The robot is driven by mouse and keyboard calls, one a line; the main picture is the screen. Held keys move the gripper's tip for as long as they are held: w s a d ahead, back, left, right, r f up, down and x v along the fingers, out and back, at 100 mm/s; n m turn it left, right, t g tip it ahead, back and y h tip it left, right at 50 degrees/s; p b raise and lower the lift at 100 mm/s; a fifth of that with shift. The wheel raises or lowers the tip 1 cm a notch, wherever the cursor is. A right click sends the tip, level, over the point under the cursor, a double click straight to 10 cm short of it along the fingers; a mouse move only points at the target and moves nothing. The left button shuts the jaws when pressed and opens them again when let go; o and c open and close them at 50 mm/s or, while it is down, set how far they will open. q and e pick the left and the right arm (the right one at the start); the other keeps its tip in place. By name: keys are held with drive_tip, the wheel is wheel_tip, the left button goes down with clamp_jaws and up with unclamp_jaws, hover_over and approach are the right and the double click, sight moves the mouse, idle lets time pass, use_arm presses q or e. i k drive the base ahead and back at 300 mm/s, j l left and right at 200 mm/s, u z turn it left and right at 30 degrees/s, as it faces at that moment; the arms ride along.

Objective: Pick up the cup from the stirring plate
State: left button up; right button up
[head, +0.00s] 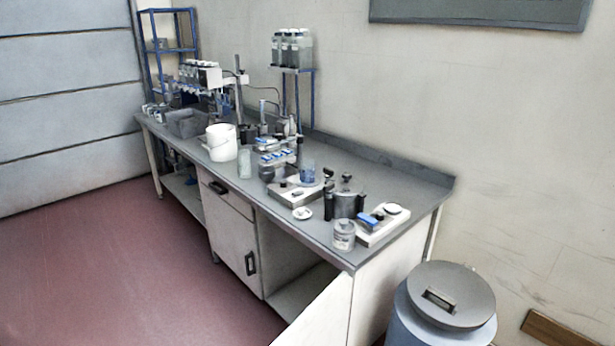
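A clear cup with blue contents (308,174) stands upright on or just over the back of a flat, light stirring plate (293,194), on the right half of the workbench. Small dark fittings crowd close to the cup, and a dark upright part stands just left of it. Neither of my grippers shows in the head view, and I see no part of my arms near the bench.
The grey workbench (405,190) runs along the wall. A dark pot (345,205), a small jar (344,236) and a scale (384,223) stand right of the plate. A white bucket (221,142) is left. A lidded bin (445,305) stands at the bench's right end. The red floor (130,270) is clear.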

sight(306, 167)
drive_tip(key=u, duration=0.45)
drive_tip(key=j+u, duration=0.55)
drive_tip(key=u, duration=0.2)
drive_tip(key=j+u, duration=0.4)
drive_tip(key=i+j+z, duration=0.1)
drive_tip(key=i+j, duration=0.35)
drive_tip(key=i, duration=0.25)
drive_tip(key=i+j, duration=0.5)
drive_tip(key=i, duration=0.15)
drive_tip(key=i+l+z, duration=0.15)
drive_tip(key=i+z, duration=1)
drive_tip(key=z, duration=0.15)
drive_tip(key=i+j+z, duration=0.2)
drive_tip(key=i+z, duration=0.2)
drive_tip(key=k, duration=0.05)
